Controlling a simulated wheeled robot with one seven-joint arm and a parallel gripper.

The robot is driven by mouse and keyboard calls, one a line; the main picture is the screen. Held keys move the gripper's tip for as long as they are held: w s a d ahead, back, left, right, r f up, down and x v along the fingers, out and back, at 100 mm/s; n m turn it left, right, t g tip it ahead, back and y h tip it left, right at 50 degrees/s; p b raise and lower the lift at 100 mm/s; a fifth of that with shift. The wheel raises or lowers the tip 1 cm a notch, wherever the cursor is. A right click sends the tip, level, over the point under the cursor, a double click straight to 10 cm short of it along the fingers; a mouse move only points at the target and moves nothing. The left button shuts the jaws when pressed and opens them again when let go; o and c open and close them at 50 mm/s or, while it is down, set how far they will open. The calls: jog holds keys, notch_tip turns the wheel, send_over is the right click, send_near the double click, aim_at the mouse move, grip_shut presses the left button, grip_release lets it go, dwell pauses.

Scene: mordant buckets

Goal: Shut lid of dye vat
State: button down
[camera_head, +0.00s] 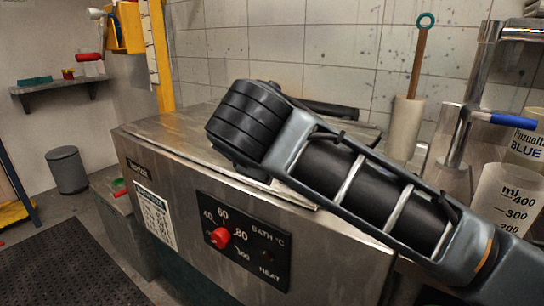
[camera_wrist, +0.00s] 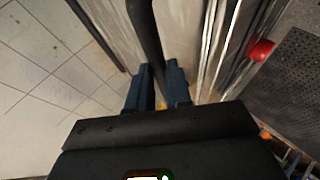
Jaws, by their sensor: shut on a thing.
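The dye vat (camera_head: 165,185) is a steel box with a red-knobbed dial panel (camera_head: 245,240) on its front. Its steel lid (camera_head: 180,122) lies along the top, low and near level; my arm covers much of it, and I cannot tell whether it is fully down. A black bar handle (camera_head: 335,109) shows behind my arm. In the wrist view my gripper (camera_wrist: 159,68) is shut on the dark handle bar (camera_wrist: 146,35), which runs up between the fingers. The fingers are hidden in the head view.
A tiled wall stands close behind the vat. To the right are a white cylinder with a wooden-handled tool (camera_head: 408,125), a steel tap with a blue lever (camera_head: 505,119) and a measuring jug (camera_head: 500,200). A grey bin (camera_head: 68,170) and dark mat (camera_head: 70,265) lie left.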

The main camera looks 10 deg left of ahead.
jog(key=shift+s+f, duration=0.2)
jog(key=shift+f, duration=0.7)
jog(key=c, duration=1.4)
grip_release()
jog(key=o, duration=0.3)
jog(key=shift+w+a+r, duration=0.1)
jog(key=shift+o, duration=0.2)
jog(key=shift+r, duration=0.15)
jog(key=shift+s+r, duration=0.25)
jog(key=shift+s, duration=0.05)
jog(key=v, duration=0.7)
jog(key=shift+p, duration=0.4)
jog(key=shift+f, duration=0.15)
